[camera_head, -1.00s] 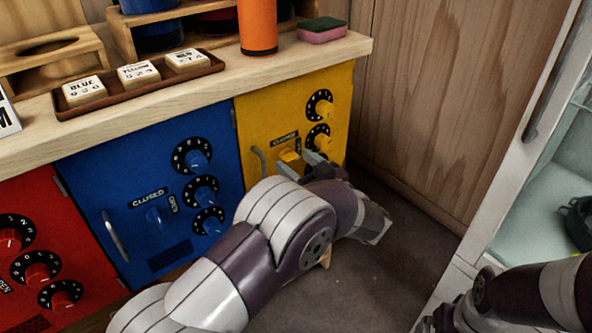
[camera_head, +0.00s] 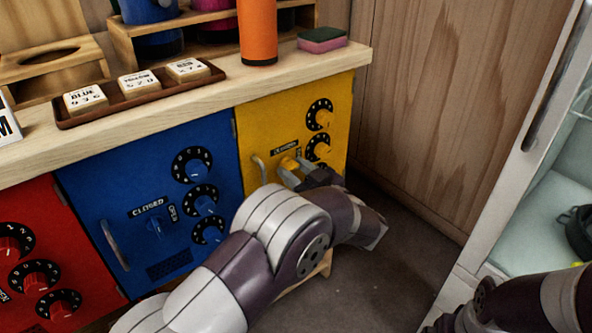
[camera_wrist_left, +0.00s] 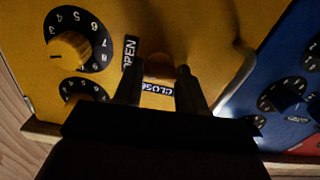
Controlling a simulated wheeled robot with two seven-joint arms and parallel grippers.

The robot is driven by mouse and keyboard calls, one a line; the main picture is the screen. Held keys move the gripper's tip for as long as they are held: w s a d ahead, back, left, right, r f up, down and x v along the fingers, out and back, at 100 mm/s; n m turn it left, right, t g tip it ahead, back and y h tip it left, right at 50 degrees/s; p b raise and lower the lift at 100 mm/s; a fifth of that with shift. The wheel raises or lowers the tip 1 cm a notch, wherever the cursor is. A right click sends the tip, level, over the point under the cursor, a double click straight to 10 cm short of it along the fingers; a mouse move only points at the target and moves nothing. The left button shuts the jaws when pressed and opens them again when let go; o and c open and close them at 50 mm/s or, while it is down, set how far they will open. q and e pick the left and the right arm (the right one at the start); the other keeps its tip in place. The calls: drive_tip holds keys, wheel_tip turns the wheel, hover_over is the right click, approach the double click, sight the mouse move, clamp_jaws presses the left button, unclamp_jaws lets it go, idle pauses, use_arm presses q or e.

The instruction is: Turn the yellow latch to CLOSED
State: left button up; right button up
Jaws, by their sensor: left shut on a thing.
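The yellow latch (camera_head: 289,163) is on the front of the yellow door (camera_head: 262,138), under its CLOSED label. My left gripper (camera_head: 298,171) is at the latch, with its fingers on either side. In the left wrist view the latch (camera_wrist_left: 160,66) shows as an orange-brown piece between the fingertips (camera_wrist_left: 159,78), and the gripper is shut on it. There the OPEN label (camera_wrist_left: 129,52) is left of the latch and the CLOSED label (camera_wrist_left: 158,88) is below it. The fingers partly hide the latch, so I cannot tell its exact angle. My right gripper's fingers do not show.
Yellow dials (camera_head: 319,117) sit beside the latch, and a grey handle (camera_head: 260,170) is to its left. The blue door (camera_head: 150,180) is further left. A wooden wall (camera_head: 420,110) and a glass-fronted cabinet (camera_head: 520,170) stand to the right. Open floor lies between.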

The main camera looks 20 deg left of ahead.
use_arm(q)
drive_tip(key=shift+n, duration=2.1)
drive_tip(key=shift+f+n+b, duration=0.15)
drive_tip(key=shift+n+b, duration=2.85)
drive_tip(key=shift+n, duration=3.4)
drive_tip(key=o, duration=1.1)
drive_tip(key=shift+c, duration=0.2)
